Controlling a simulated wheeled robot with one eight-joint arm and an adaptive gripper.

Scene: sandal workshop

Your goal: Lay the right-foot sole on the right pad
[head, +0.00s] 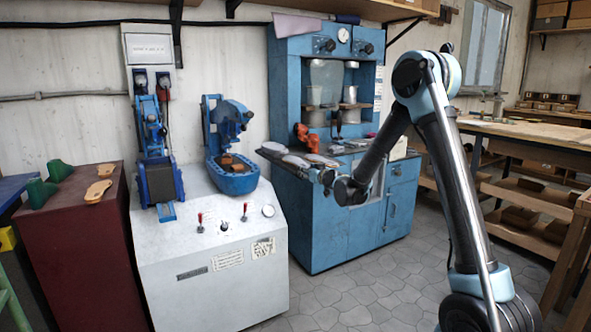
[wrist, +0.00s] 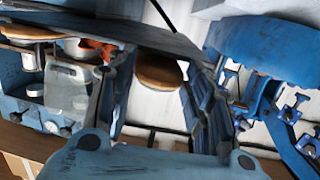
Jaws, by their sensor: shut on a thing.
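My gripper (head: 327,178) is in front of the blue cabinet in the head view. In the wrist view its two fingers (wrist: 158,100) stand either side of the tan end of a sole (wrist: 158,72), which I take as the right-foot sole. The fingers are closed on it. The rest of the sole is hidden behind a dark bar, and I cannot tell its full outline. Flat pale-topped shapes (head: 296,160) lie by the gripper in the head view; they may be pads or soles. I cannot tell which one is the right pad, or whether the sole touches it.
A blue press (head: 232,180) stands on the white machine (head: 205,245) at left. The blue cabinet (head: 335,235) carries a red clamp (head: 306,138). Tan soles (head: 97,191) and green lasts (head: 40,191) lie on a dark red stand (head: 75,250). The floor in front is clear.

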